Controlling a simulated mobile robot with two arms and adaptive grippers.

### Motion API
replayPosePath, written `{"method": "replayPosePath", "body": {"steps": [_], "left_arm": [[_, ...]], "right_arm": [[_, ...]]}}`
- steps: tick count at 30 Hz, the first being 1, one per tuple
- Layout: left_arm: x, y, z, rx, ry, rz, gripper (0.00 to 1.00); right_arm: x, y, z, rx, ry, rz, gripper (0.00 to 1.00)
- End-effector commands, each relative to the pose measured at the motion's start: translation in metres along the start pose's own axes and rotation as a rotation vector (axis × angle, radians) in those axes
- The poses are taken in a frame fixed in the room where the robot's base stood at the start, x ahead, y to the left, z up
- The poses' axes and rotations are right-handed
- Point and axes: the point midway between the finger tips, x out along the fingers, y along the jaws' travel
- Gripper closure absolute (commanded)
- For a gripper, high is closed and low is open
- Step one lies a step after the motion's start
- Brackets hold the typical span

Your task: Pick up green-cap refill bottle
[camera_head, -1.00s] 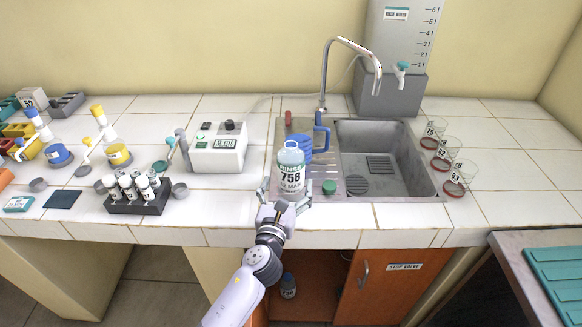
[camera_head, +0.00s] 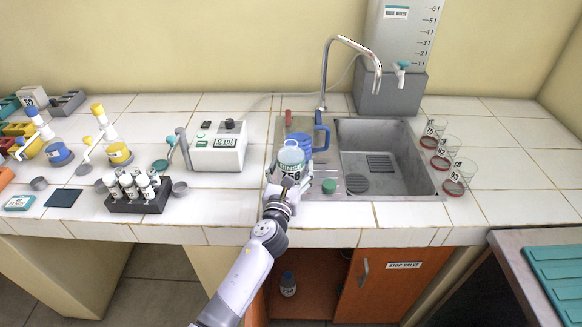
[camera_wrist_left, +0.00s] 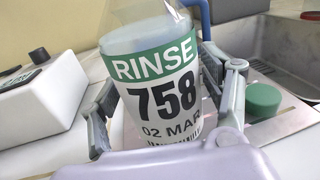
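The refill bottle (camera_head: 290,157) is clear and pale blue with a green-and-white label reading RINSE 758. It is at the left edge of the sink unit and looks tilted towards me. A green cap (camera_head: 329,186) lies apart from it on the drainboard. My left gripper (camera_head: 290,180) has its fingers on both sides of the bottle and looks shut on it. In the left wrist view the bottle (camera_wrist_left: 160,85) fills the space between the fingers, with the cap (camera_wrist_left: 263,100) to the right. The bottle's base is hidden, so I cannot tell its clearance. My right gripper is not in view.
A blue jug (camera_head: 321,138) stands close behind the bottle. The sink basin (camera_head: 415,165) and tap (camera_head: 328,75) are to the right. A white meter box (camera_head: 217,150) and a vial rack (camera_head: 140,202) are to the left. Tiles in front of the meter box are clear.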

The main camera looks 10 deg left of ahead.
Motion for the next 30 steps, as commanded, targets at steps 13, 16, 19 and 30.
{"method": "replayPosePath", "body": {"steps": [13,16,19,30], "left_arm": [[-0.0003,0.0,-0.0001,0.0,0.0,0.0,0.61],[-0.0003,0.0,-0.0001,0.0,0.0,0.0,0.68],[-0.0003,0.0,-0.0002,0.0,0.0,0.0,0.74],[0.0002,-0.0002,0.0021,0.0,-0.004,-0.001,0.9]], "right_arm": [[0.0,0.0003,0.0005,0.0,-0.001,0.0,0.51],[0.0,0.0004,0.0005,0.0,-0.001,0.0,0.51],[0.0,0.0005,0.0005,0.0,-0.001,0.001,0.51],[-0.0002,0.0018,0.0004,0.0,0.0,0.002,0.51]]}}
